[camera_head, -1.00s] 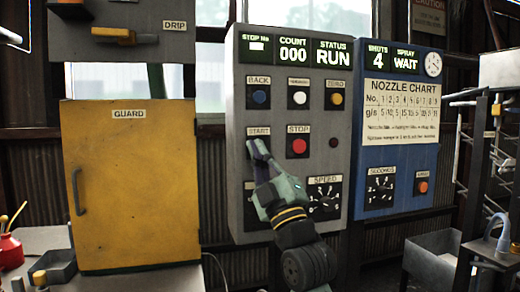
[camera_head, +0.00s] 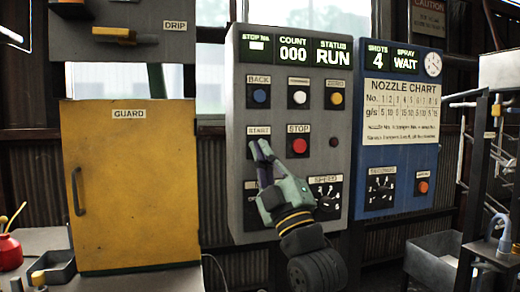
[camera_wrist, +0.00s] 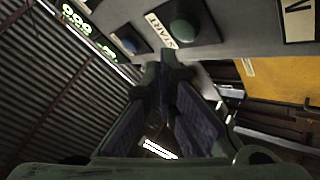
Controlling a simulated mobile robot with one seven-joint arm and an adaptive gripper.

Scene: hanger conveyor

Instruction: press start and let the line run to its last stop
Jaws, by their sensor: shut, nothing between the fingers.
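The grey control panel (camera_head: 240,190) stands upright in the middle of the head view. Its display (camera_head: 295,50) reads count 000 and status RUN. My gripper (camera_head: 260,146) is shut and empty, with its fingertips in front of the START button's place just below the START label (camera_head: 258,131). The wrist view shows the green START button (camera_wrist: 184,29) just beyond the fingertips; a small gap seems to lie between them. The red STOP button (camera_head: 299,146) is to the right of the fingers. The stop number window (camera_head: 257,45) is too small to read.
A blue panel (camera_head: 400,190) on the right shows shots 4 and spray WAIT, with a nozzle chart (camera_head: 402,110). A yellow guard door (camera_head: 130,185) stands shut at the left. BACK (camera_head: 258,96), a white button (camera_head: 299,97) and ZERO (camera_head: 336,99) sit above START. A dark rack (camera_head: 488,160) stands far right.

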